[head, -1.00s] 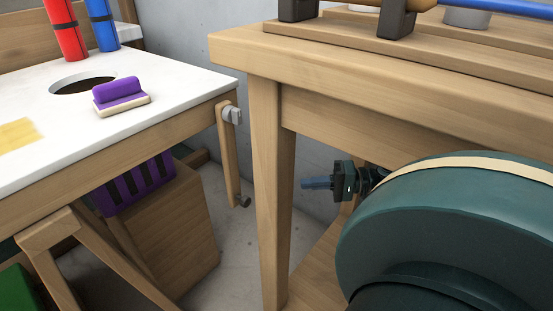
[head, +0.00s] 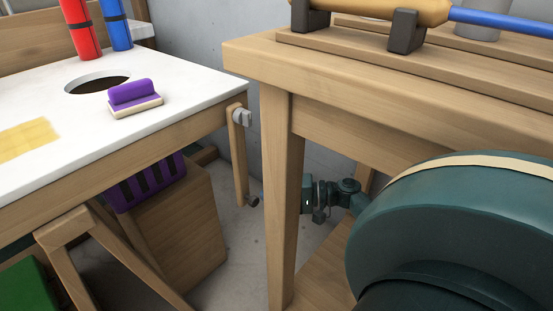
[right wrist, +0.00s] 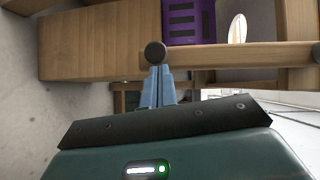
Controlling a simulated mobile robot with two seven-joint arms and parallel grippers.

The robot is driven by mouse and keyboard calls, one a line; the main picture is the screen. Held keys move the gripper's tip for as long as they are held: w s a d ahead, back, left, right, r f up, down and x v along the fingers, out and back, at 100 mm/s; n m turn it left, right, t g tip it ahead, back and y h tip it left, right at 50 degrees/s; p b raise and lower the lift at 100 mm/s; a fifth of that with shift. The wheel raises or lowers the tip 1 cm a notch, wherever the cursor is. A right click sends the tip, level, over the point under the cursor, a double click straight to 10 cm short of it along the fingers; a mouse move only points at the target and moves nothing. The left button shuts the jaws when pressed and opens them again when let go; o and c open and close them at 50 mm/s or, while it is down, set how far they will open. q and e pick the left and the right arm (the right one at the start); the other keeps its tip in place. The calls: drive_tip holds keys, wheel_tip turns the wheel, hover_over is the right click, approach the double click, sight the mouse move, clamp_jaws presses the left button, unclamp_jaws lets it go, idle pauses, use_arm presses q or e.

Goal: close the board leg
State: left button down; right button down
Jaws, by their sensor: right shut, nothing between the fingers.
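The white-topped board (head: 60,115) has a round hole and stands at the left. My left gripper is out of view.
The wooden workbench (head: 283,200) stands close at the right, its leg in front of my right gripper. A purple brush (head: 134,97) and red and blue rolls (head: 82,28) are on the board. A purple crate (head: 150,183) is below.

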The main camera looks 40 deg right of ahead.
sight(255, 203)
drive_tip(key=shift+s+a+f+m+t+y+p, duration=0.15)
drive_tip(key=shift+a+m, duration=0.15)
drive_tip(key=shift+a, duration=0.5)
drive_tip(key=shift+a+m+t+y+p, duration=0.15)
drive_tip(key=shift+a+m, duration=0.15)
drive_tip(key=shift+a, duration=0.45)
